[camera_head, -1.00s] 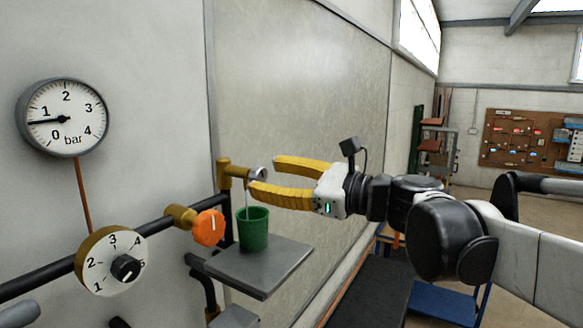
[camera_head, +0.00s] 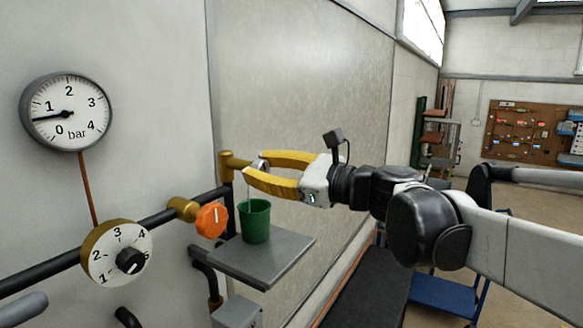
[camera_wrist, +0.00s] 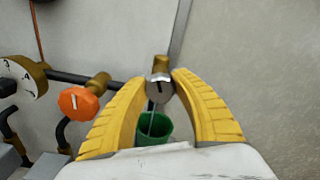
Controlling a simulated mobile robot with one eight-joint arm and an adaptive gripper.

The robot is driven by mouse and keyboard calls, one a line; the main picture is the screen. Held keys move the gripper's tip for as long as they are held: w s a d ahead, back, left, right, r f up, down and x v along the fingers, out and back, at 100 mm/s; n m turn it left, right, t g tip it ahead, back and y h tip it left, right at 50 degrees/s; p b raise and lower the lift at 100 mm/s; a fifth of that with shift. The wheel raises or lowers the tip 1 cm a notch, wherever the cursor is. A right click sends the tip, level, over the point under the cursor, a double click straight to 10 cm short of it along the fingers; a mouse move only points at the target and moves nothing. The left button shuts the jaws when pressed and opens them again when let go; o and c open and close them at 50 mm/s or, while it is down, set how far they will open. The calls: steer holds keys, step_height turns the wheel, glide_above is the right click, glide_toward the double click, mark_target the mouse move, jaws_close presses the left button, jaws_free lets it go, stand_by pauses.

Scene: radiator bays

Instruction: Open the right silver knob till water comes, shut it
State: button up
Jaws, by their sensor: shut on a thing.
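The silver knob (camera_head: 263,164) sits at the end of a brass valve pipe (camera_head: 232,161). My gripper (camera_head: 256,164) has its two yellow fingers shut on the knob, one at each side. In the wrist view the knob (camera_wrist: 160,88) is between the fingertips, and its dark mark stands about upright. A thin pale stream, like water (camera_head: 249,192), runs down from the valve into the green cup (camera_head: 256,222). The stream also shows in the wrist view (camera_wrist: 150,124). The cup stands on a grey shelf (camera_head: 280,262).
An orange knob (camera_head: 211,220) is just left of the cup. A numbered dial (camera_head: 117,253) with a black knob is further left, below a round bar gauge (camera_head: 67,112) reading a little under 1. Dark pipes run along the wall. The floor at right is mostly open.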

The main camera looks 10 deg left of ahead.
steer(key=n+b, duration=0.2)
steer(key=n, duration=0.7)
steer(key=shift+f+n+b, duration=0.1)
steer(key=shift+n+b, duration=0.25)
steer(key=shift+n, duration=0.05)
steer(key=shift+n+b, duration=0.3)
steer(key=shift+n, duration=1.4)
steer(key=o, duration=1.2)
steer(key=shift+a, duration=0.1)
